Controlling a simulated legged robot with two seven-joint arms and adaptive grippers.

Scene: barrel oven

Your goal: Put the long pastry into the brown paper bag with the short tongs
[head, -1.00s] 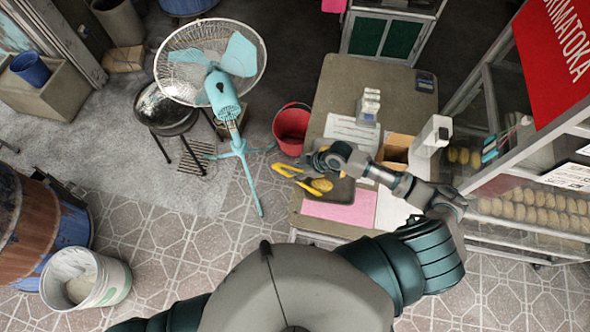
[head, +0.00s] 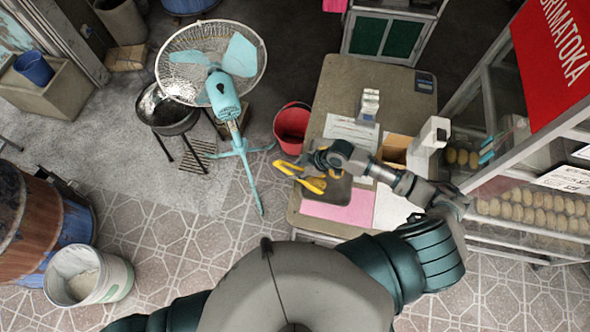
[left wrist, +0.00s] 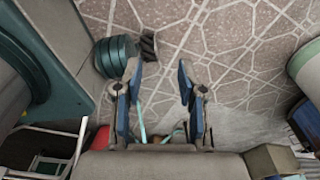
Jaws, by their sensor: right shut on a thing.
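My right gripper (head: 316,159) is shut on the yellow short tongs (head: 286,168) over the table's left side. The tongs' two arms are spread, and the lower arm reaches over the dark tray (head: 338,190). The long pastry cannot be told apart from the tongs' yellow tip there; it seems mostly hidden. The brown paper bag (head: 394,151) stands on the table right of the gripper, behind my right forearm. My left gripper (left wrist: 160,78) is open and empty in the left wrist view, above the tiled floor, away from the table.
A pink sheet (head: 342,208) lies at the table's front. A white box-like item (head: 432,135) stands right of the bag, and a small white device (head: 369,104) behind it. A red bucket (head: 291,124) and a teal fan (head: 224,92) stand left. A glass case (head: 535,205) with rolls is at right.

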